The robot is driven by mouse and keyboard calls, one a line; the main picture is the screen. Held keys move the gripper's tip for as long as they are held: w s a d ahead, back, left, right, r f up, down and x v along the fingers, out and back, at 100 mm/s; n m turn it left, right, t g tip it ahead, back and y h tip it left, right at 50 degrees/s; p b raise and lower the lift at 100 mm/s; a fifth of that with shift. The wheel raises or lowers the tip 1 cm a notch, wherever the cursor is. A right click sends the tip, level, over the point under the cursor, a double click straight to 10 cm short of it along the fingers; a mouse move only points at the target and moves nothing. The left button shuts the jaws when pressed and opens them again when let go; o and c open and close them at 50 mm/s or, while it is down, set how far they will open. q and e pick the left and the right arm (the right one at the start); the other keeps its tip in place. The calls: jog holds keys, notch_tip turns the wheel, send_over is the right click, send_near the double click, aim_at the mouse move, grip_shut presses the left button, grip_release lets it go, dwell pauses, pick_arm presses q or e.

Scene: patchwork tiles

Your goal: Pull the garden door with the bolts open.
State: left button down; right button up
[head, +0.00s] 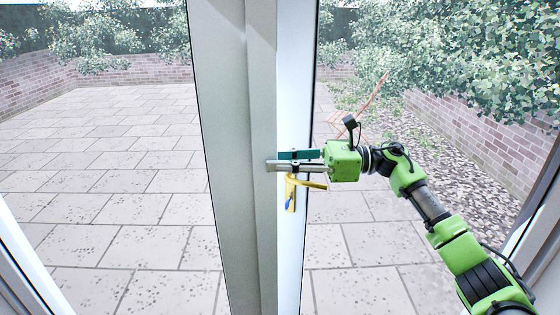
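The garden door shows in the head view as glazed panes in pale frames. Two upright stiles meet at the middle: a wide grey one (230,120) and a brighter white one (296,80). A gold handle (291,195) sits on the white stile, with a small blue part at its lower end. My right gripper (275,161) reaches in from the right just above the handle. Its teal and grey fingers lie across the white stile, tips near the grey one. Whether they touch or grip anything is unclear. No bolts can be made out. My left gripper is out of view.
Through the glass lie a paved patio (130,200), a low brick wall (490,140) and leafy bushes (480,50). More pale frame (25,265) stands at the lower left, and another frame edge (535,220) at the far right.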

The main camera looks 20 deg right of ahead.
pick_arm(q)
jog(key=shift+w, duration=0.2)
pick_arm(e)
jog(key=v, duration=1.2)
